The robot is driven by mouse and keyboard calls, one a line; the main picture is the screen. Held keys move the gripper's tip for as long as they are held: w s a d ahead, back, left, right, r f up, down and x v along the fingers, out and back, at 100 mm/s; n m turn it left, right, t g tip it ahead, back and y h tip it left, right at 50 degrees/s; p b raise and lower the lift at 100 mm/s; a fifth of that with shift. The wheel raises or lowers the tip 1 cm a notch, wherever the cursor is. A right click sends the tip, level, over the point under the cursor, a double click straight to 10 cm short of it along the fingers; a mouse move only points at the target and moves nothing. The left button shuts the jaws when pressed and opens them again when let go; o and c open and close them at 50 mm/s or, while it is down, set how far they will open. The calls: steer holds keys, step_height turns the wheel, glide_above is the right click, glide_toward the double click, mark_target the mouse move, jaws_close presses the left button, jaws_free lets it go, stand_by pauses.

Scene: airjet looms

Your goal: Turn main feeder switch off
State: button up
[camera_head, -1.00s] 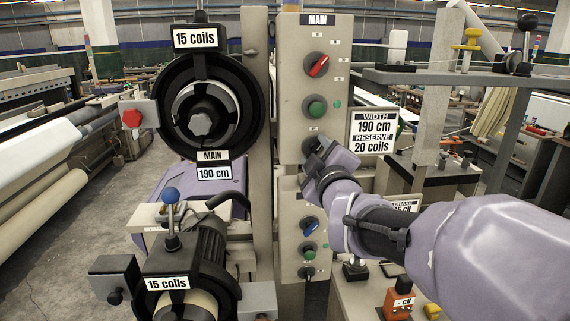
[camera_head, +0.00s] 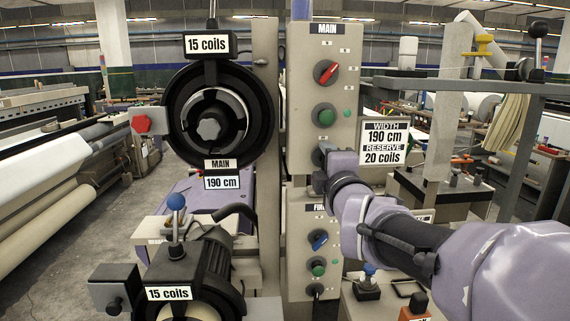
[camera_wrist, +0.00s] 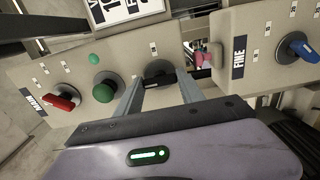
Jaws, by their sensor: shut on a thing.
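The MAIN feeder panel (camera_head: 340,40) is a beige upright box with a red knob (camera_head: 327,72), a green button (camera_head: 325,115) and, below them, a dark round switch partly hidden by my gripper. In the wrist view the dark switch (camera_wrist: 158,72) sits between my two fingers. The red knob (camera_wrist: 62,102) and green button (camera_wrist: 104,88) lie to its left there. My gripper (camera_wrist: 158,82) is shut on the dark switch, at the lower end of the MAIN panel. In the head view my wrist covers most of the switch.
Below is the FINE panel (camera_head: 298,250) with a blue knob (camera_head: 318,241) and a green button (camera_head: 318,268); its blue knob (camera_wrist: 297,50) is at right in the wrist view. A WIDTH/RESERVE sign (camera_head: 384,142) stands right of my gripper. The feeder drum (camera_head: 218,125) is on the left.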

stand_by(0.4)
steer(key=o, duration=1.4)
steer(key=shift+c, duration=0.2)
steer(key=s+p, duration=0.3)
steer(key=s, duration=1.4)
steer(key=shift+s, duration=0.2)
